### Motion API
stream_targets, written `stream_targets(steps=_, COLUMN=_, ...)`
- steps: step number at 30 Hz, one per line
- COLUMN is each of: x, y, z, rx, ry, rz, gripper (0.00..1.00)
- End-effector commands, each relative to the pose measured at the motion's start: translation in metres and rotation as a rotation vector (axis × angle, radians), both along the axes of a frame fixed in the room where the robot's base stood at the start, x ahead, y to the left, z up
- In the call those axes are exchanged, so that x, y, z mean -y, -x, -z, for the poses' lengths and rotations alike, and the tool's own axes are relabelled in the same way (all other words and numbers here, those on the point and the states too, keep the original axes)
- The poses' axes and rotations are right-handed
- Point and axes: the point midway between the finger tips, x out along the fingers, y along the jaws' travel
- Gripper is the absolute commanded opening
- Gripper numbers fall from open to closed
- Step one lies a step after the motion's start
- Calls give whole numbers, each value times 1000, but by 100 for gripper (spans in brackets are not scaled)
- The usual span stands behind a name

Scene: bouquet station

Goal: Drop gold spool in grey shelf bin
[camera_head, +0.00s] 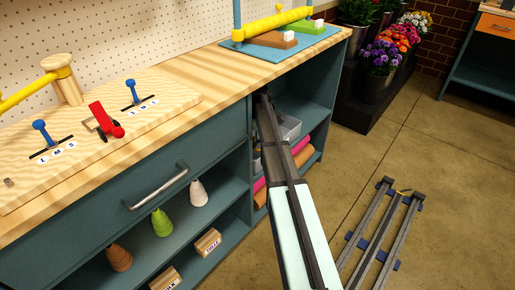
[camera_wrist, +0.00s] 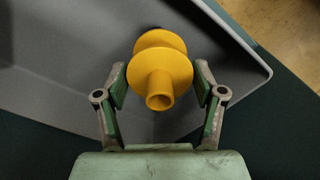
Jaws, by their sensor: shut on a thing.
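The gold spool (camera_wrist: 160,66), a yellow flanged reel, is between the fingers of my gripper (camera_wrist: 160,84) in the wrist view, its hollow end facing the camera. My gripper is shut on it. The grey shelf bin (camera_wrist: 60,85) spreads behind and below the spool in the wrist view, and the spool appears over its inside. How high the spool is above the bin floor I cannot tell. In the head view the grey bin (camera_head: 291,127) stands on a shelf under the bench, partly hidden by my arm; my gripper and the spool are hidden there.
The wooden benchtop (camera_head: 190,72) and teal cabinet frame (camera_head: 243,160) bound the shelf opening. Pink and orange rolls (camera_head: 302,151) lie below the bin. Several cones (camera_head: 162,222) stand on the left shelf. The dark shelf surface (camera_wrist: 290,125) shows beyond the bin's rim.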

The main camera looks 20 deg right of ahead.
Motion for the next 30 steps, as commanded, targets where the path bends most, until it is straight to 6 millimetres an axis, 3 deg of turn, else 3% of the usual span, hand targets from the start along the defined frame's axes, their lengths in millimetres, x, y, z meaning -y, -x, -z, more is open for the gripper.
stream_targets(steps=13, x=0, y=0, z=45, rx=0, ry=0, rz=0, gripper=27)
stream_targets(steps=25, x=0, y=0, z=49, rx=1, ry=0, rz=0, gripper=27)
stream_targets(steps=26, x=0, y=0, z=50, rx=1, ry=0, rz=0, gripper=72)
stream_targets(steps=27, x=0, y=0, z=50, rx=1, ry=0, rz=0, gripper=86)
stream_targets(steps=28, x=0, y=0, z=50, rx=1, ry=0, rz=0, gripper=94)
stream_targets(steps=30, x=0, y=0, z=50, rx=1, ry=0, rz=0, gripper=94)
